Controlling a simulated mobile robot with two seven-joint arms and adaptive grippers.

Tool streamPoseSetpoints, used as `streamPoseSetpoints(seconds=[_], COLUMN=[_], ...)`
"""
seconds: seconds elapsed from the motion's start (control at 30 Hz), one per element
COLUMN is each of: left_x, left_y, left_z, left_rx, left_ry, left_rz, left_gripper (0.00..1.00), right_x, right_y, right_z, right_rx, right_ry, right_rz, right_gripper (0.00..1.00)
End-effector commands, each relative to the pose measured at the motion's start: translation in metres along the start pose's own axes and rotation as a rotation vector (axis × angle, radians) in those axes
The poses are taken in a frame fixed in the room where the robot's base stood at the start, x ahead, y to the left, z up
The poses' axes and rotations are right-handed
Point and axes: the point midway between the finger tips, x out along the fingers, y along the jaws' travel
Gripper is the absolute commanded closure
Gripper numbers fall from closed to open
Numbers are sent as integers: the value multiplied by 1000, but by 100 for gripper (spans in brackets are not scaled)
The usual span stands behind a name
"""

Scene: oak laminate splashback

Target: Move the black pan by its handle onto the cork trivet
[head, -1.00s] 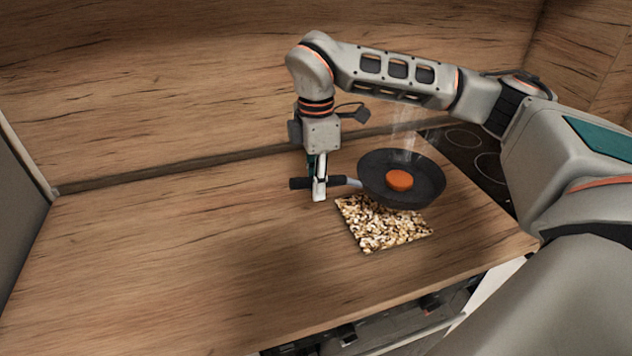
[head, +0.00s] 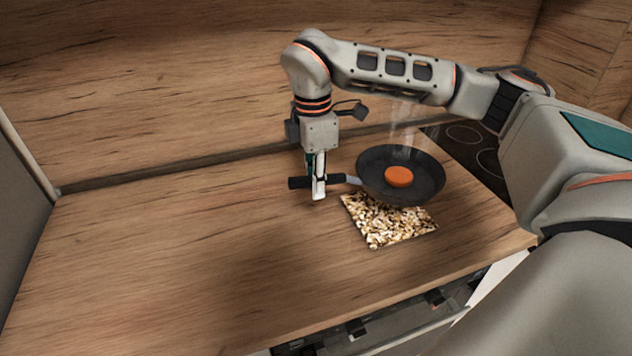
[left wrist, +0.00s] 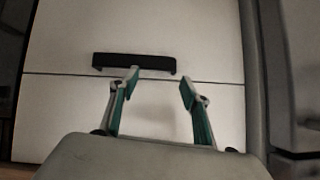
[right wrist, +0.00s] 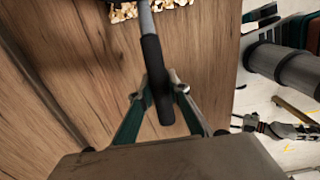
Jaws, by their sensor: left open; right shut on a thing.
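The black pan (head: 425,178) holds a round orange piece (head: 398,176), with steam above it. Its handle (head: 335,180) points left, and my right gripper (head: 318,194) is shut on the black grip. The handle also runs between the fingers in the right wrist view (right wrist: 152,62). The pan covers the back part of the speckled cork trivet (head: 385,228) in the head view. It appears held above the counter; its exact height is unclear. My left gripper (left wrist: 160,82) is open and empty in front of a white drawer front, out of the head view.
The wooden counter (head: 190,260) is clear to the left and front. A dark hob (head: 470,150) lies behind the pan at right. A wooden splashback (head: 150,90) stands behind. A black drawer handle (left wrist: 130,63) is near my left gripper.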

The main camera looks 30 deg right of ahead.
Motion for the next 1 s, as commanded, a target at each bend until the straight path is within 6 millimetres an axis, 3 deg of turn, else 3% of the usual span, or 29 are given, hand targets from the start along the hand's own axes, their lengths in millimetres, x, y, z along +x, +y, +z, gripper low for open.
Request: streamPoseSetpoints(seconds=[0.33, 0.6, 1.0], left_x=[6, 10, 20], left_y=[7, 15, 17], left_z=[-2, -16, -3], left_rx=[1, 13, 12], left_ry=[24, 65, 65], left_rz=[12, 30, 30], left_gripper=[53, 53, 53], right_x=[16, 31, 54], right_y=[0, 0, 0], right_z=[0, 0, -1], right_rx=[2, 2, 2], right_ry=[1, 1, 1], right_rz=[0, -1, -1], right_gripper=[100, 100, 100])
